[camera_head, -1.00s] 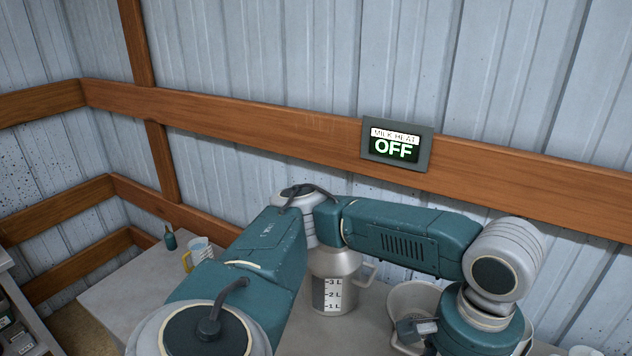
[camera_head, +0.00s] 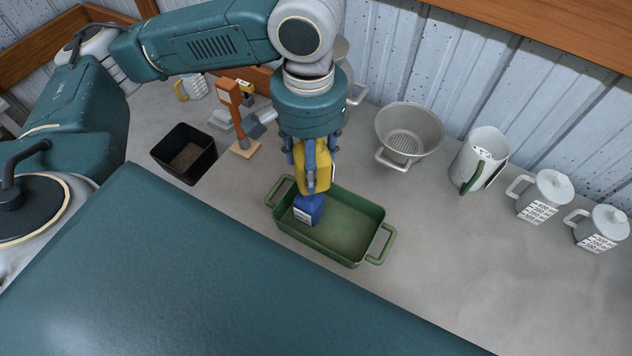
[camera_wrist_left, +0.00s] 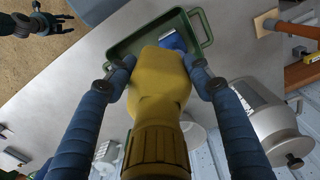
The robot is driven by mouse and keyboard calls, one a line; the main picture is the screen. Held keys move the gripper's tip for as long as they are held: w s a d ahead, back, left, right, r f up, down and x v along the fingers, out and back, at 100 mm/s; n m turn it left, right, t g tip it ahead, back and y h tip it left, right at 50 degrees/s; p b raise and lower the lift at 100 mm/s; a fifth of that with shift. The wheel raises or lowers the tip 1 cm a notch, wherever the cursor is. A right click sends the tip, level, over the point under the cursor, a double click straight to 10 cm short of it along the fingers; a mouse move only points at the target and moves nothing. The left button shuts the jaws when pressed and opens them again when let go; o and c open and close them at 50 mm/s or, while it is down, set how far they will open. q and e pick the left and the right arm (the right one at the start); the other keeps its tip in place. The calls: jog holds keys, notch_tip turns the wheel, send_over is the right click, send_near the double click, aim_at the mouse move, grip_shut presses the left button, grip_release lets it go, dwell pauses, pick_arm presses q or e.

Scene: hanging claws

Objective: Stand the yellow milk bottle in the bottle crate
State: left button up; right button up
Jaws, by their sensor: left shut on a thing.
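My left gripper (camera_head: 312,168) is shut on the yellow milk bottle (camera_head: 319,172), holding it above the left part of the green bottle crate (camera_head: 347,235). In the left wrist view the yellow bottle (camera_wrist_left: 160,90) lies between the two blue fingers of the left gripper (camera_wrist_left: 160,75), with the crate (camera_wrist_left: 137,38) beyond it. My right gripper (camera_wrist_left: 40,22) shows at the wrist view's top left, fingers apart, away from the crate.
A black bin (camera_head: 186,150) and an orange stand (camera_head: 232,112) are left of the crate. A grey colander (camera_head: 409,133), a white jug (camera_head: 482,157) and two lidded measuring jugs (camera_head: 543,195) (camera_head: 600,228) stand to the right.

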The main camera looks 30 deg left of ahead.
pick_arm(q)
jog(key=m, duration=0.1)
jog(key=w+d+m, duration=0.1)
jog(key=m, duration=0.1)
jog(key=shift+d+f+m+p, duration=0.15)
jog(key=shift+d+m+p, duration=0.1)
jog(key=shift+m+p, duration=0.05)
jog(key=w+d+m, duration=0.1)
jog(key=d+m, duration=0.1)
jog(key=m, duration=0.3)
jog(key=m+p, duration=0.2)
jog(key=m, duration=0.3)
send_over(339, 228)
jog(key=shift+f, duration=10.8)
jog(key=shift+s+f, duration=0.1)
jog(key=o, duration=1.4)
jog(key=shift+c, duration=0.2)
